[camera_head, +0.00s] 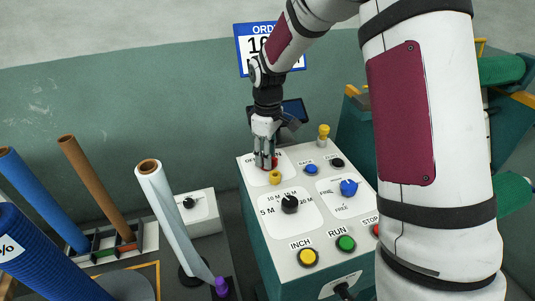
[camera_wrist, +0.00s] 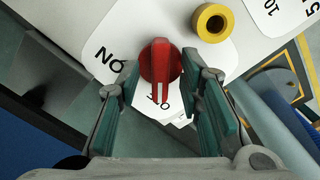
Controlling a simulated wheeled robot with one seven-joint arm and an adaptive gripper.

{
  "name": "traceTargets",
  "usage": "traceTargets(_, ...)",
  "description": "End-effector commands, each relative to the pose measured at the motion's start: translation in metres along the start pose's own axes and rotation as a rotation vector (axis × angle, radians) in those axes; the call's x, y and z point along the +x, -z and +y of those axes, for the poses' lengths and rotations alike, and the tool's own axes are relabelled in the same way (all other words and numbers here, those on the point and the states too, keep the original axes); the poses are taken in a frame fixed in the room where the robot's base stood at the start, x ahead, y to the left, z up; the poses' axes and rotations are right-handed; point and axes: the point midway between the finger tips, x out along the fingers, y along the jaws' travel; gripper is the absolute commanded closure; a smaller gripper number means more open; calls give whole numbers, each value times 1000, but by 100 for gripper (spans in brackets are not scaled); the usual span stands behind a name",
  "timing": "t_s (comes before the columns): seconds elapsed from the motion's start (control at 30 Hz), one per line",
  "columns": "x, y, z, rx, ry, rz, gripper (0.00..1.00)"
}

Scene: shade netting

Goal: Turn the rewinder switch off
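The rewinder switch is a red rotary knob (camera_wrist: 161,62) on a white plate, seen close in the wrist view. Its white pointer line faces down in that picture, toward a partly hidden label starting with O. An ON label (camera_wrist: 110,60) lies to its left. In the head view the red knob (camera_head: 273,163) is mostly hidden behind my fingers. My gripper (camera_wrist: 160,72) is open, with one finger on each side of the knob. Small gaps seem to show between the fingers and the knob; contact is not clear. My gripper (camera_head: 265,164) points down at the panel in the head view.
The sloped control panel (camera_head: 250,193) also bears a yellow knob (camera_head: 275,177), a black dial (camera_head: 290,204), a blue selector (camera_head: 349,187), and yellow INCH (camera_head: 308,257) and green RUN (camera_head: 346,243) buttons. A small screen (camera_head: 294,110) stands behind my gripper. Rolls stand at left.

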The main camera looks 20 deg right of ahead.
Motion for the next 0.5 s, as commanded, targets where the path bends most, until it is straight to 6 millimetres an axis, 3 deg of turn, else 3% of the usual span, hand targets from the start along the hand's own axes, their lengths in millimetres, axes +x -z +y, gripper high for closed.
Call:
traceTargets(0.27, -4, 0, 0, 2, 0, 1, 67)
traceTargets(0.5, -40, 1, 1, 3, -4, 4, 67)
